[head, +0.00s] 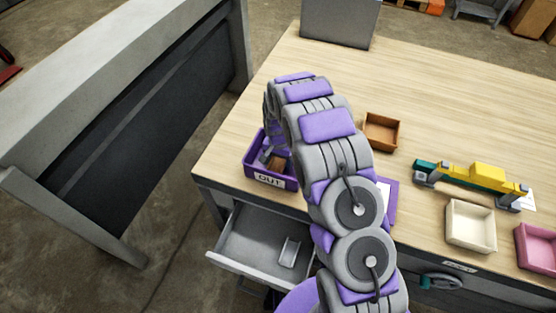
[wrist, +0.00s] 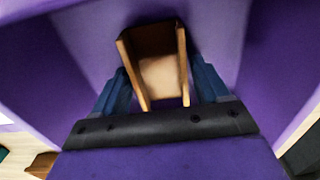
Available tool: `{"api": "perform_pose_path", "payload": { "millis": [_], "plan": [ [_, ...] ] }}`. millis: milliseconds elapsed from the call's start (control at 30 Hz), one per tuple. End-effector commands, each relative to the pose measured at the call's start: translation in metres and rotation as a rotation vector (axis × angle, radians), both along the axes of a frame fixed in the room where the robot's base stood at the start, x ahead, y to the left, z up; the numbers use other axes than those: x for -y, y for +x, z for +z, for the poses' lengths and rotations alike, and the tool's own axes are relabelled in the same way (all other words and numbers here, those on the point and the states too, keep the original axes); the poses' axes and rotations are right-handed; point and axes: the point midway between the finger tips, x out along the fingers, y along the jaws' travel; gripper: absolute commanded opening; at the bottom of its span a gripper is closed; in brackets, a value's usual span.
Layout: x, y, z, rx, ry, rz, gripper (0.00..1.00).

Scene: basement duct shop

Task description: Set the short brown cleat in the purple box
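The short brown cleat (wrist: 160,75) is a small channel-shaped piece with two raised sides. It is inside the purple box (wrist: 220,20), between my gripper's two blue fingers (wrist: 160,88). In the head view the cleat (head: 278,163) shows within the box (head: 251,168), which carries an "OUT" label and stands at the table's left front corner. My gripper (head: 268,157) reaches down into the box. The fingers lie very close to both sides of the cleat; whether they press on it is not clear. The cleat's underside and its contact with the box floor are hidden.
An open drawer (head: 262,246) with a small metal channel (head: 290,252) is below the box. An orange-brown tray (head: 381,132), a cream tray (head: 471,226), a pink tray (head: 537,247) and a yellow-and-teal fixture (head: 480,176) stand to the right. The far tabletop is mostly clear.

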Motion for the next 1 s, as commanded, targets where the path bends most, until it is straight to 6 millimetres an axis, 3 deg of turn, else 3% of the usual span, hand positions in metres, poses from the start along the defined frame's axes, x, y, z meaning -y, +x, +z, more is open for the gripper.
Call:
{"api": "perform_pose_path", "payload": {
  "millis": [133, 567, 767, 1000],
  "plan": [
    [0.0, 0.0, 0.0, 0.0, 0.0, 0.0, 0.88],
    [0.0, 0.001, 0.011, 0.002, 0.0, 0.0, 0.88],
    [0.0, 0.001, 0.042, 0.004, 0.0, 0.0, 0.88],
    [-0.001, 0.002, 0.092, 0.006, 0.001, 0.0, 0.88]
  ]
}}
